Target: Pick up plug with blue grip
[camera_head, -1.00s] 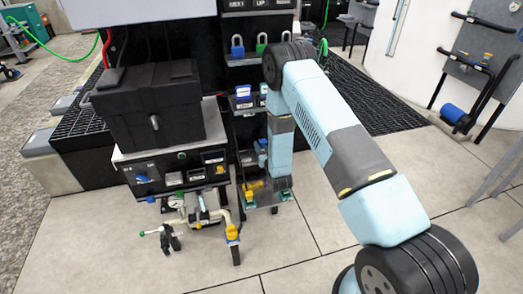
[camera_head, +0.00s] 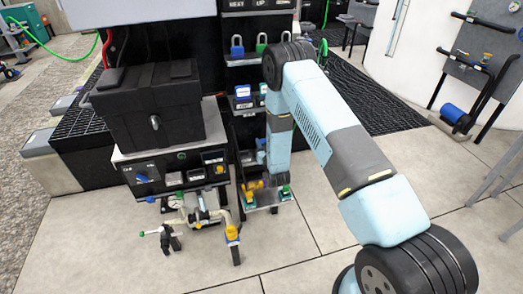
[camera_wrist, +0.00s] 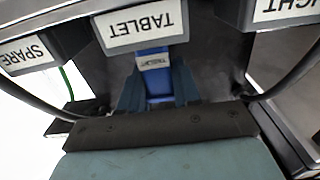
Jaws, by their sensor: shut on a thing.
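In the wrist view my gripper (camera_wrist: 158,92) is shut, its two dark fingers on either side of a blue-gripped piece (camera_wrist: 155,78), which I take to be the plug with the blue grip. It has a small pale label that is too blurred to read surely. It sits below a shelf tag reading "TABLET" (camera_wrist: 139,26). The far end of the piece is hidden, so I cannot tell whether it is still seated. In the head view my arm hides the gripper and the plug.
The wrist view shows tags "SPARE" (camera_wrist: 28,54) and "LIGHT" (camera_wrist: 285,7) at the sides, with dark rack walls close by. In the head view, a black box (camera_head: 150,105) stands on a cart left of my arm.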

